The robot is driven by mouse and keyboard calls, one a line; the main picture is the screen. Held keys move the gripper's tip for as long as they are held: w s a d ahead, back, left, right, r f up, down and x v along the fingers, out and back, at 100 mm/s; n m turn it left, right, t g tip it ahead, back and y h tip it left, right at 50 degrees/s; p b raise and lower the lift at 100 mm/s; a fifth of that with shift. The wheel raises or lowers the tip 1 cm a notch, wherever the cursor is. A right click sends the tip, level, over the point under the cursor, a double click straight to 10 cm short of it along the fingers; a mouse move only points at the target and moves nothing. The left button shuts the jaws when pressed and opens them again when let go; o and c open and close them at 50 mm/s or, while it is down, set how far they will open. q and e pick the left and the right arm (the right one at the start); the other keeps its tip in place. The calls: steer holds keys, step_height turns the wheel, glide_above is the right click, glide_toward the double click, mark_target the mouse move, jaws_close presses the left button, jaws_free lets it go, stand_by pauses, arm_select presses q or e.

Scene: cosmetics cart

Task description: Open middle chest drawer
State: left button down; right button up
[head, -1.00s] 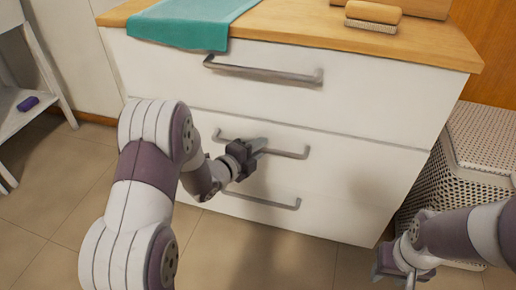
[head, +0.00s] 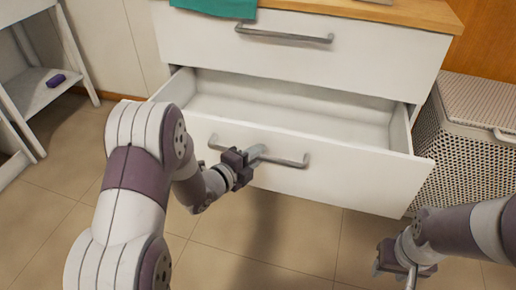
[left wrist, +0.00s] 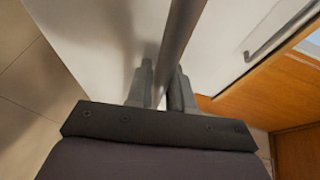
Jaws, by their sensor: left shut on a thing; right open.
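The white chest has a wooden top (head: 400,10). Its middle drawer (head: 350,178) is pulled well out, and its white interior shows empty. The top drawer (head: 300,57) is shut. The bottom drawer is hidden behind the open one. My left gripper (head: 254,156) is shut on the middle drawer's grey bar handle (head: 285,160), left of the bar's centre. In the left wrist view the handle bar (left wrist: 180,35) runs between the two fingers (left wrist: 163,88). My right gripper (head: 395,272) is open and empty at the lower right, apart from the chest.
A woven basket with a lid (head: 470,130) stands right of the chest, close to the open drawer's corner. A white shelf (head: 40,95) with a purple item (head: 56,81) is at the left. A teal cloth (head: 220,8) lies on the chest top. Tiled floor (head: 300,240) lies in front.

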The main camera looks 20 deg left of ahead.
arm_select(q)
steer(key=shift+s, duration=1.5)
arm_select(e)
steer(key=shift+s, duration=0.35)
arm_select(q)
steer(key=c, duration=1.1)
jaws_free()
arm_select(e)
steer(key=shift+r, duration=0.1)
arm_select(q)
steer(key=p+v, duration=0.4)
steer(key=v, duration=0.8)
steer(key=shift+s+a+r+p, duration=0.15)
steer(key=shift+s+p, duration=0.15)
arm_select(e)
step_height(320, 180, up, 4)
steer(key=shift+r, duration=0.2)
